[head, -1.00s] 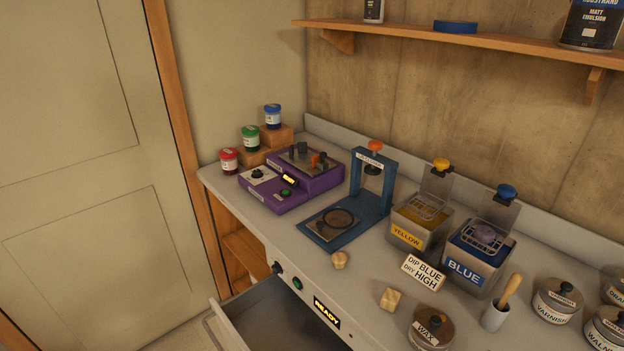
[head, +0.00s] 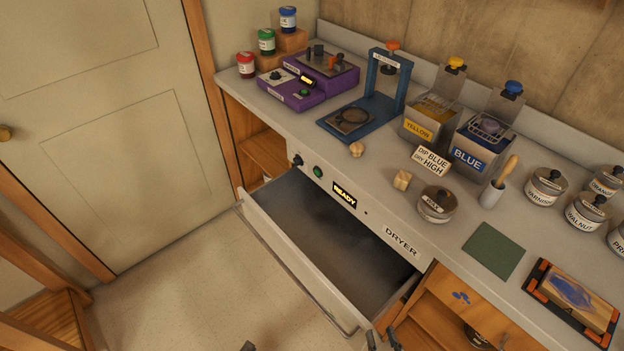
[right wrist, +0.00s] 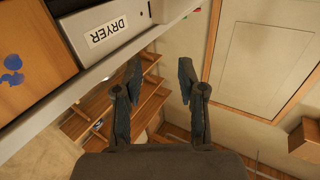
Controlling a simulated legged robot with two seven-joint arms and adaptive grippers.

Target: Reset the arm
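My right gripper (head: 382,341) shows only its dark fingertips at the bottom edge of the head view, by the front right corner of the open dryer drawer (head: 290,262). In the right wrist view the right gripper (right wrist: 160,82) has its two fingers apart with nothing between them. The dryer front (right wrist: 122,27) shows beyond it at the upper left. My left gripper (head: 248,346) shows only as a small dark tip at the bottom edge of the head view, over the floor. Whether it is open or shut is hidden.
The drawer is pulled out and its visible inside looks empty. The counter holds a purple machine (head: 296,90), a blue press (head: 378,108), yellow (head: 420,128) and blue (head: 470,158) dip tanks, and several tins. A READY display (head: 344,195) is lit. Floor (head: 180,290) left of the drawer is clear.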

